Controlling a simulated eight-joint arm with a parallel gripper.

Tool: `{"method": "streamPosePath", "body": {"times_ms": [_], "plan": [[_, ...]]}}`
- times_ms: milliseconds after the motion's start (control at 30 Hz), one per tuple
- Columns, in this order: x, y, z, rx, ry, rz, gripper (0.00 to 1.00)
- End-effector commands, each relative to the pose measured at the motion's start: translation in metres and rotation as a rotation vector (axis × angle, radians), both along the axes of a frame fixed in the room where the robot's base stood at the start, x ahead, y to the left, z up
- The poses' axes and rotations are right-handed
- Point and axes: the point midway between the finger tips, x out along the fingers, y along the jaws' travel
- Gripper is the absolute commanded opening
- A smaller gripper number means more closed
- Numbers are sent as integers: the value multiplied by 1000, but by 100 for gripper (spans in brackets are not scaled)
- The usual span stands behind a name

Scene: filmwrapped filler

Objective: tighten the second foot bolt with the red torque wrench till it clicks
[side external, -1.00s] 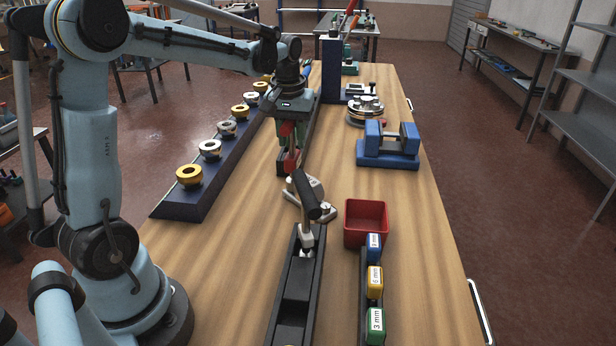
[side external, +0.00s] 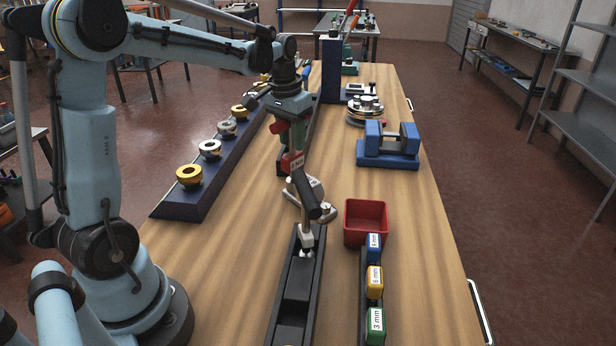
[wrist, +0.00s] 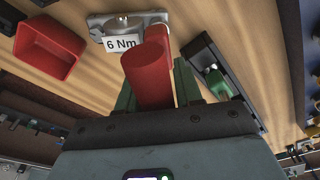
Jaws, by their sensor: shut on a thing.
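My gripper (side external: 291,142) has green fingers and is shut on the red torque wrench (side external: 292,162). In the wrist view the thick red handle (wrist: 148,75) sits between the green fingers (wrist: 157,85). A white "6 Nm" label (wrist: 122,43) shows beside the handle. The foot bolts are too small or hidden to tell apart.
A red bin (side external: 366,222) stands right of the plate, with blue, yellow and green labelled blocks (side external: 375,282) in front. A black rail (side external: 297,290) runs toward the camera. A blue fixture (side external: 388,160) is at right, a ring rack (side external: 215,168) at left.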

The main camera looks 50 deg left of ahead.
Motion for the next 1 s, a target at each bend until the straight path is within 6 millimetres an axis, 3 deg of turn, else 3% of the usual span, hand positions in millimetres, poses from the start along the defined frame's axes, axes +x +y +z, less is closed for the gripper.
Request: {"method": "streamPosePath", "body": {"times_ms": [433,733,1000], "plan": [[0,0,0,-2,1,-87,0],[0,0,0,-1,-1,-332,0],[0,0,0,-1,0,-348,0]]}}
